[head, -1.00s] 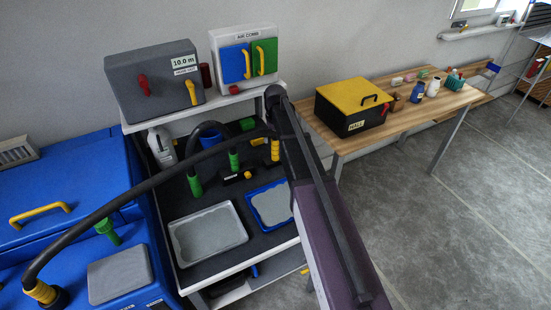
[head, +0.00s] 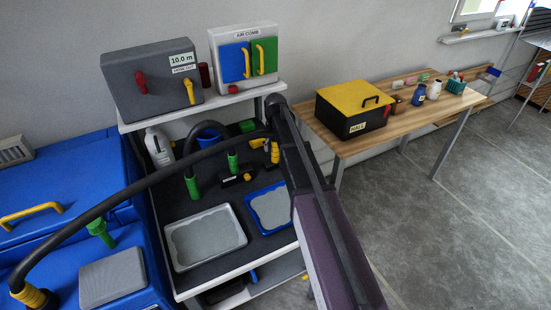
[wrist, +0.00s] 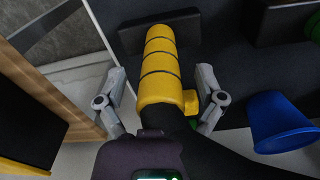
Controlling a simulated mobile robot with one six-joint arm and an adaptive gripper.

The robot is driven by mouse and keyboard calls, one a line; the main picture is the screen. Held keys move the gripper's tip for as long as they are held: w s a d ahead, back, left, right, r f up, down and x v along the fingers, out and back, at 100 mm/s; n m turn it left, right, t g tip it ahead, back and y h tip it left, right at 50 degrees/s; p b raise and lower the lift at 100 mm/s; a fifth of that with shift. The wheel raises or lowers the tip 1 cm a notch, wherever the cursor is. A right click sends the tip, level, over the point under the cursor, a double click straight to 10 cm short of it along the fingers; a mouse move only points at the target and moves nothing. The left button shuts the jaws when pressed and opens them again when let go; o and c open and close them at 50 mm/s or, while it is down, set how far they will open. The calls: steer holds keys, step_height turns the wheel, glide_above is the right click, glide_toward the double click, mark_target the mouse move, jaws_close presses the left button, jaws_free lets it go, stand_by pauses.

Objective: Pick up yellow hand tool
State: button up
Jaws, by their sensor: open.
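The yellow hand tool (wrist: 160,60) shows in the wrist view with a thick, ribbed yellow handle and a dark, flat head at its far end. My gripper (wrist: 161,82) is open. Its two grey fingers stand on either side of the handle, with gaps visible on both sides. In the head view a yellow tool (head: 274,152) stands at the back right of the dark shelf top, partly behind my arm. My gripper cannot be made out in that view.
A blue bucket (wrist: 280,122) stands right of the tool. A wooden table (head: 410,125) with a yellow-lidded black box (head: 350,108) is to the right.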

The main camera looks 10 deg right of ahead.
jaws_close()
steer(key=shift+r, duration=0.15)
stand_by(0.4)
step_height(320, 180, up, 4)
steer(key=p, duration=0.3)
steer(key=shift+f+p, duration=0.25)
steer(key=shift+p, duration=0.1)
steer(key=s+r+p, duration=0.1)
steer(key=s, duration=1.5)
steer(key=shift+a, duration=0.15)
steer(key=shift+r, duration=0.1)
steer(key=c, duration=0.6)
jaws_free()
steer(key=c, duration=0.5)
